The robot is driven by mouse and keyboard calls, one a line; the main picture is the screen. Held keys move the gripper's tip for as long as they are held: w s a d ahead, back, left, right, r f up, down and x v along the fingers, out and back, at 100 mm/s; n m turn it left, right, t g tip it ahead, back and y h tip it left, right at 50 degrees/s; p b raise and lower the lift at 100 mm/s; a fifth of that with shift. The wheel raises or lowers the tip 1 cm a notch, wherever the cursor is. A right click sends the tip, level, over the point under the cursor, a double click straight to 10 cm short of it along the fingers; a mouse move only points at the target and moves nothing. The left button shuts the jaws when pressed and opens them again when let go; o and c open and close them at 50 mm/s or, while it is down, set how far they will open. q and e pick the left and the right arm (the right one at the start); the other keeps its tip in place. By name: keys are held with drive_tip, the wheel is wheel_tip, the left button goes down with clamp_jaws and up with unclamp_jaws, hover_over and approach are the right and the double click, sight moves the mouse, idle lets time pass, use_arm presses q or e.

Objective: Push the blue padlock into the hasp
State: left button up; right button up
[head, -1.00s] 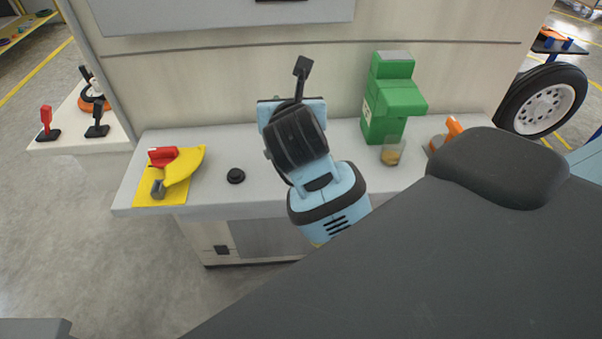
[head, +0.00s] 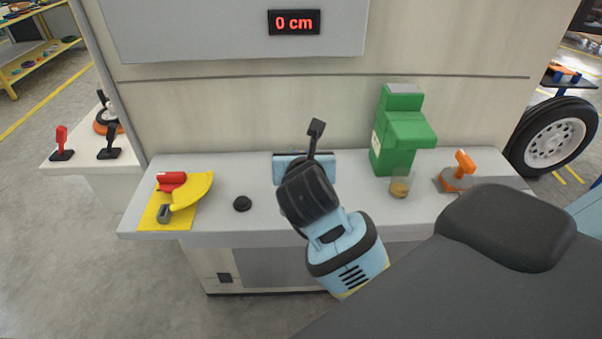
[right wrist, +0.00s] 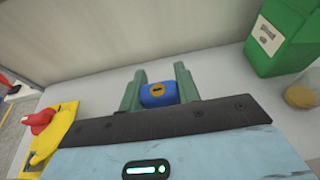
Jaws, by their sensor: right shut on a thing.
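In the right wrist view, a blue padlock (right wrist: 158,95) with a yellow keyhole face sits between the two green fingers of my right gripper (right wrist: 158,82), which is shut on it. In the head view my right gripper (head: 305,154) is over the middle of the grey counter, toward the back wall. Its body and wrist hide the fingers and the padlock there. I cannot make out the hasp in either view. My left gripper is not in view.
A wall display (head: 294,22) reads 0 cm. A wheel (head: 552,135) stands far right.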

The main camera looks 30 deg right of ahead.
drive_tip(key=shift+f, duration=2.2)
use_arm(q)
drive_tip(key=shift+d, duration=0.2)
use_arm(e)
drive_tip(key=shift+f, duration=0.1)
drive_tip(key=shift+f, duration=0.2)
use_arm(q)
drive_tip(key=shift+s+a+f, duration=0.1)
use_arm(e)
drive_tip(key=o, duration=1)
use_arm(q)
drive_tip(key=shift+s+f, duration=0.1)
use_arm(e)
drive_tip(key=shift+f, duration=0.1)
drive_tip(key=v, duration=0.3)
drive_tip(key=b+v, duration=0.1)
drive_tip(key=v, duration=0.2)
drive_tip(key=shift+s+a, duration=0.1)
drive_tip(key=shift+a, duration=0.35)
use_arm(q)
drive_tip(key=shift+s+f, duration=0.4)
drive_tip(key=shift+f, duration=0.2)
use_arm(e)
drive_tip(key=shift+s+a+r, duration=0.25)
drive_tip(key=shift+s, duration=0.3)
